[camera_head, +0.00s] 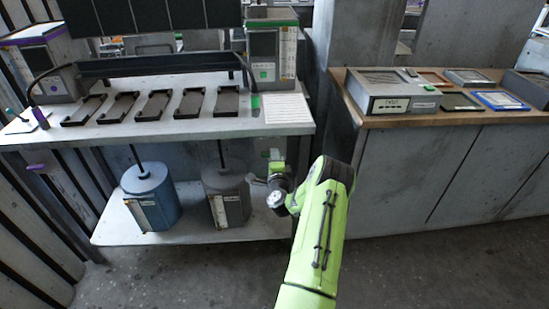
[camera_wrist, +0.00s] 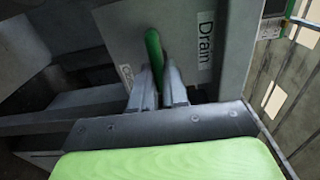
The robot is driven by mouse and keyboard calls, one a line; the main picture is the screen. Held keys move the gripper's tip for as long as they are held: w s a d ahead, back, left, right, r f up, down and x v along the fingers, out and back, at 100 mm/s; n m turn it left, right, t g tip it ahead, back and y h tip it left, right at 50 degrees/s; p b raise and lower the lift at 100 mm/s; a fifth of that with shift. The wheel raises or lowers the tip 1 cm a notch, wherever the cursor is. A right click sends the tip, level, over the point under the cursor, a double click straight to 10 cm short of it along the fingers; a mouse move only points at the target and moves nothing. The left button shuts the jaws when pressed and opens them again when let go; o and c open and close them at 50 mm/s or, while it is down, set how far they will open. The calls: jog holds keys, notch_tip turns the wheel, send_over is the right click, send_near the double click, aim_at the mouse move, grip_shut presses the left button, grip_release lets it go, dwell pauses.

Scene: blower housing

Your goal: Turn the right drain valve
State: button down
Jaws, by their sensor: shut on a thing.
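The drain valve shows in the wrist view as a green lever (camera_wrist: 153,45) on a grey panel labelled "Drain" (camera_wrist: 205,38). My gripper (camera_wrist: 160,88) is shut on the lever, one finger on each side of its lower part. The fingers hide the lever's lower end. In the head view, my green arm reaches forward to the right end of the workbench, and my wrist is beside the grey canister (camera_head: 228,200). The lever and the fingertips cannot be made out clearly there.
A blue canister (camera_head: 150,200) stands on the lower shelf (camera_head: 110,228) left of the grey one. Above is the bench top (camera_head: 190,127) with several dark trays and a white sheet (camera_head: 287,108). A wooden-topped counter (camera_head: 395,121) stands at right. The floor between is clear.

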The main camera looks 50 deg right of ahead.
dwell(0.4)
jog(key=c, duration=1.1)
grip_release()
jog(key=shift+c, duration=0.2)
jog(key=shift+f, duration=0.1)
